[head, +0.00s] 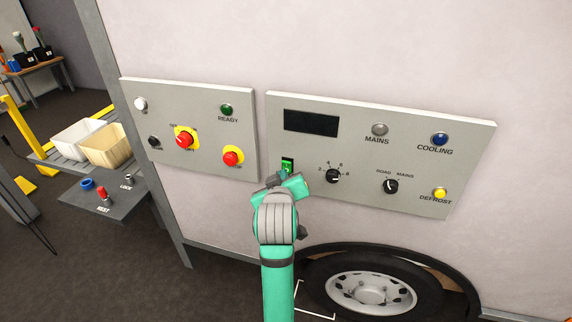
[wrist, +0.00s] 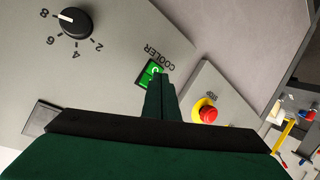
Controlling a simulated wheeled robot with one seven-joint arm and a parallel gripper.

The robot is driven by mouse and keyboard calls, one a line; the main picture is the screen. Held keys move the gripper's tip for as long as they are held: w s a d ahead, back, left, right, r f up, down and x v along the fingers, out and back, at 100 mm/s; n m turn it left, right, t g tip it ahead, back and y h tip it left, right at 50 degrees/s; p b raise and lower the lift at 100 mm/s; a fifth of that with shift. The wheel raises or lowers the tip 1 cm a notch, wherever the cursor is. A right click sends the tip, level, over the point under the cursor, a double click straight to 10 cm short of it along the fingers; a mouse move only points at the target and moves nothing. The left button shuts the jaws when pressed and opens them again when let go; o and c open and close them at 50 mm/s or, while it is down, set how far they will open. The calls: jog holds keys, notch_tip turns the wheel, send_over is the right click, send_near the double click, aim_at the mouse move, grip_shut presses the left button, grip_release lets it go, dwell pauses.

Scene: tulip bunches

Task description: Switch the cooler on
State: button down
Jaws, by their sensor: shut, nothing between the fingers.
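The cooler switch (head: 288,164) is a small green rocker on the right-hand grey panel (head: 460,200), which is fixed to a pale wall. In the wrist view the green switch (wrist: 152,72) sits beside the label COOLER, with a white mark on it. My gripper (wrist: 160,76) is shut and empty, its fingertips at the switch and covering part of it. I cannot tell whether they touch it. In the head view my gripper (head: 284,176) is just below the switch and mostly hidden by my wrist. The display (head: 311,123) above is dark. The blue COOLING lamp (head: 440,139) shows no clear glow.
A numbered dial (head: 333,176) and a ROAD/MAINS selector (head: 390,186) stick out right of the switch. A left-hand panel (head: 215,95) carries red buttons (head: 184,139). A wheel (head: 372,295) is below. Crates (head: 80,137) stand on a rack at the left.

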jog(key=shift+w, duration=0.1)
jog(key=shift+w+d+r, duration=0.15)
jog(key=shift+w, duration=0.1)
jog(key=shift+w+d+r, duration=0.1)
jog(key=shift+w, duration=0.25)
dwell(0.9)
jog(key=shift+s, duration=0.1)
jog(key=shift+s+a+f, duration=0.25)
jog(key=shift+s, duration=0.4)
jog(key=shift+s+a+f, duration=0.25)
jog(key=shift+s+f, duration=0.05)
jog(key=shift+s, duration=0.45)
jog(key=shift+s+a+f, duration=0.2)
jog(key=shift+s+f, duration=0.15)
jog(key=shift+s, duration=0.35)
jog(key=shift+s+a+f, duration=0.25)
jog(key=shift+s+f, duration=0.05)
jog(key=shift+s, duration=0.45)
jog(key=shift+f, duration=0.1)
